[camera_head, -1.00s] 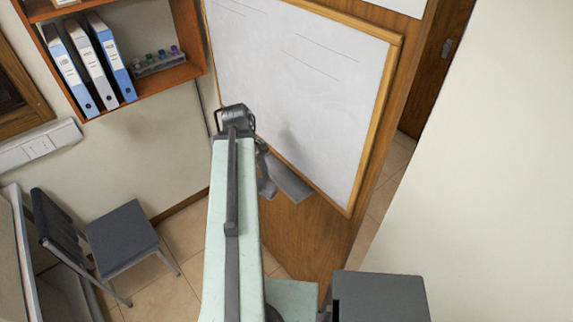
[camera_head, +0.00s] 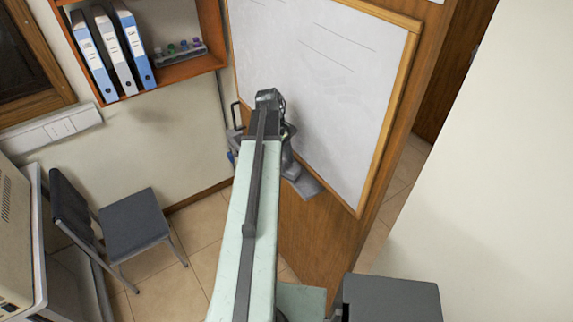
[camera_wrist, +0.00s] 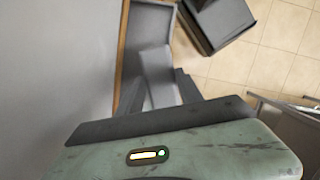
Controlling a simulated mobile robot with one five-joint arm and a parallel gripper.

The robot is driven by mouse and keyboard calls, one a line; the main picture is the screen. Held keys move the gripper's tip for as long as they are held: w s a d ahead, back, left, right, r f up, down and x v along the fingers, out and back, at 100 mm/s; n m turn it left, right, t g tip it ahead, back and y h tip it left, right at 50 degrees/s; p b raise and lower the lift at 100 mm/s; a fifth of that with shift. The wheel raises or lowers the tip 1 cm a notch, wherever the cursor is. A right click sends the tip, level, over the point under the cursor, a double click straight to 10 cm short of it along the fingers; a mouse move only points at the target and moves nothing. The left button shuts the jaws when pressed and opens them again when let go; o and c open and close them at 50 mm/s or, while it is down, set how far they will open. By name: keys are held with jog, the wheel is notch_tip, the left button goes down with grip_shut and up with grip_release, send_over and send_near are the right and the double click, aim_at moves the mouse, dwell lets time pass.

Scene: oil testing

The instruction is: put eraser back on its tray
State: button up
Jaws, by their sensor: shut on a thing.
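The whiteboard's dark grey tray (camera_head: 307,187) runs along the board's lower edge, and part of it shows beyond my gripper in the wrist view (camera_wrist: 150,22). In the wrist view my gripper (camera_wrist: 158,88) is shut on the eraser (camera_wrist: 157,68), a grey block between the two dark fingers. The eraser overlaps the near part of the tray in that view; whether it touches the tray cannot be told. In the head view my gripper (camera_head: 290,165) is beside the tray's left part, and my arm hides much of it.
The whiteboard (camera_head: 330,80) hangs on a wooden panel (camera_head: 315,235) just behind the tray. A shelf (camera_head: 180,65) with binders is on the wall at left. A chair (camera_head: 130,222) stands at lower left, with free tiled floor beside it.

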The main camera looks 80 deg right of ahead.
jog(key=shift+f, duration=0.5)
jog(key=shift+r, duration=0.15)
jog(key=shift+s+d, duration=0.1)
jog(key=shift+s, duration=0.15)
jog(key=o, duration=1.2)
jog(key=shift+w, duration=0.1)
jog(key=p+v, duration=0.7)
jog(key=p, duration=0.1)
jog(key=shift+r, duration=0.4)
jog(key=shift+f, duration=0.15)
